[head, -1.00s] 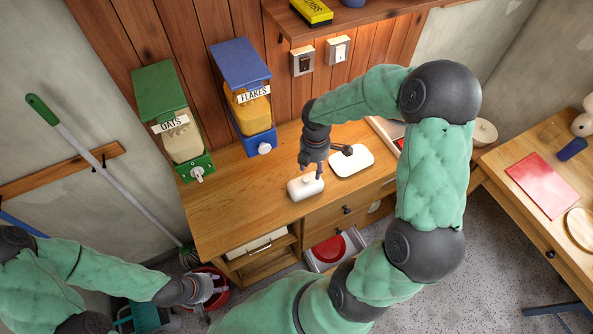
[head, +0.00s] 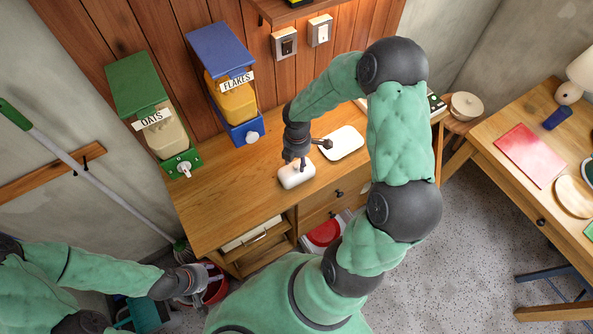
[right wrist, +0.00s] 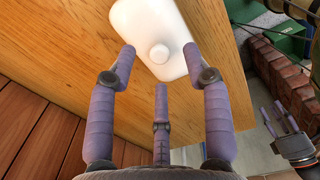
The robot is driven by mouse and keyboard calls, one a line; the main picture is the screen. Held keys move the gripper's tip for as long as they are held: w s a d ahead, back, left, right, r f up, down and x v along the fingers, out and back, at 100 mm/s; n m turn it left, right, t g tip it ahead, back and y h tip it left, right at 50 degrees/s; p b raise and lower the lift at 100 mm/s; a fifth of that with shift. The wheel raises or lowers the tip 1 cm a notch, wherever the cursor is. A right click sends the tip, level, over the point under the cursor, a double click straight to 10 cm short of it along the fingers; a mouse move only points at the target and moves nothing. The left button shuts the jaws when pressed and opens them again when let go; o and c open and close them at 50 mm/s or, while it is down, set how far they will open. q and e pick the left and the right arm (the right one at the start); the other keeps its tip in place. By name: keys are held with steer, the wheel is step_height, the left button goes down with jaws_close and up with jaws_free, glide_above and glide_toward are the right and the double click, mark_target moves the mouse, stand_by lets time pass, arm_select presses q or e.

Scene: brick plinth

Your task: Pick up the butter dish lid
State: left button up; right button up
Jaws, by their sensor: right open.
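The butter dish lid (head: 296,177) is a white, rounded block standing on the wooden cabinet top near its front edge. In the right wrist view the lid (right wrist: 143,32) shows a round knob on top. My right gripper (head: 297,162) is over the lid in the head view. In the right wrist view its purple fingers (right wrist: 160,65) are spread and empty, with the knob between and beyond the two outer tips. Whether any finger touches the lid cannot be told. My left gripper (head: 210,284) is low at the left, by a red bucket; its fingers are too small to judge.
A white dish (head: 343,143) lies right of the lid. The oats dispenser (head: 153,117) and flakes dispenser (head: 225,85) stand at the cabinet's back. An open drawer with a red item (head: 324,234) is below. A second table (head: 520,200) stands at right.

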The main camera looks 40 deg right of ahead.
mark_target(296, 165)
step_height(296, 165, down, 3)
steer(key=shift+w+f, duration=0.1)
steer(key=shift+w, duration=0.05)
jaws_close()
steer(key=shift+r, duration=0.2)
